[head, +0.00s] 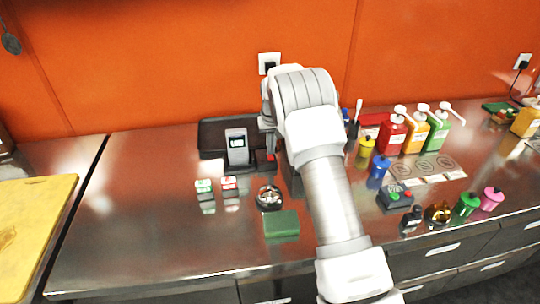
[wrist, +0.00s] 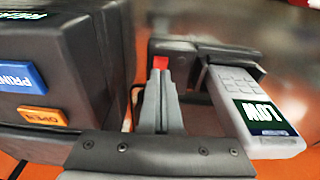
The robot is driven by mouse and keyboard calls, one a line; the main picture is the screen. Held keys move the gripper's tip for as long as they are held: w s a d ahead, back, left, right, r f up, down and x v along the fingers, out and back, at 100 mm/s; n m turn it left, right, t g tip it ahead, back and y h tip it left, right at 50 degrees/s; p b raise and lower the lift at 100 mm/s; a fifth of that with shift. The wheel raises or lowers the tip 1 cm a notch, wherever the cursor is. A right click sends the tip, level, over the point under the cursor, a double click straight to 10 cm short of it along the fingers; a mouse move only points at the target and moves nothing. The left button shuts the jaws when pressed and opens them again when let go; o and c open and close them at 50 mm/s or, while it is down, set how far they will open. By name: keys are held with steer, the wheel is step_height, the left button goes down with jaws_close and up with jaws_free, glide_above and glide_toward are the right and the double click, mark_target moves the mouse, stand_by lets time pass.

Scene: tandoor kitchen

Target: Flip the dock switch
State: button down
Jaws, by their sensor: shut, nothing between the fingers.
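The dock (wrist: 185,48) is a dark base at the upper middle of the wrist view. A grey handheld device (wrist: 245,105) with a keypad and a screen reading "LOW" sits in it, and this device also shows in the head view (head: 237,146). A small red switch (wrist: 160,62) is at the dock's left end. My gripper (wrist: 160,78) is shut and empty, its fingertips right at the red switch and partly covering it. I cannot tell whether they touch. In the head view my arm hides part of this area.
A black box (wrist: 55,65) with a blue button and an orange "OPEN" button stands close left of my fingers in the wrist view. On the counter are a round metal dish (head: 269,197), a green block (head: 282,224) and several sauce bottles (head: 391,134).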

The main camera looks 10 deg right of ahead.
mark_target(271, 157)
steer(key=shift+f+b, duration=0.5)
steer(key=shift+f, duration=0.4)
stand_by(0.6)
steer(key=shift+r, duration=0.1)
steer(key=shift+r+p, duration=2.1)
steer(key=shift+r, duration=1.3)
steer(key=shift+r, duration=0.1)
